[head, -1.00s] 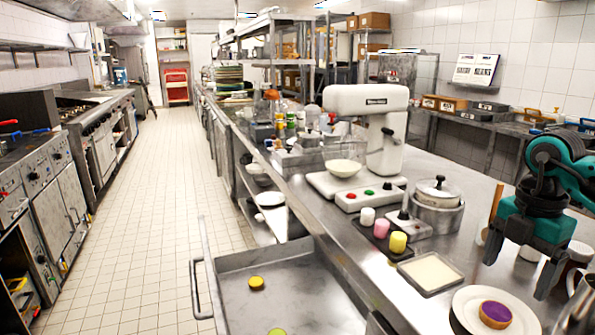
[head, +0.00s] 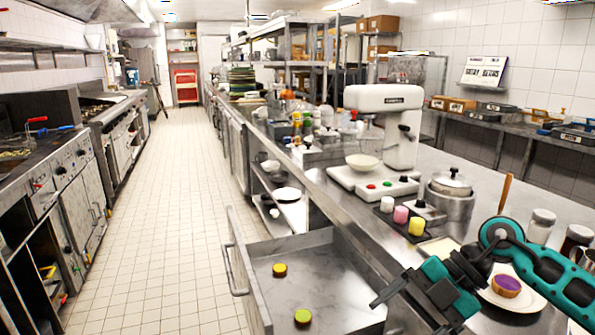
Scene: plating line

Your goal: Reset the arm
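My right arm comes in from the right edge, teal and dark grey. Its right gripper (head: 408,314) is tilted down and to the left, over the counter edge by the open drawer. Its dark fingers look spread apart, with nothing seen between them; the lower finger is partly cut off by the frame. My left gripper is not in view. The arm partly covers a white plate (head: 532,299) with a purple-topped tart (head: 507,286) on it.
A white mixer (head: 385,120), a lidded pot (head: 450,190), small coloured cylinders (head: 401,214) and jars (head: 541,226) crowd the counter. The tiled aisle (head: 180,200) on the left is clear.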

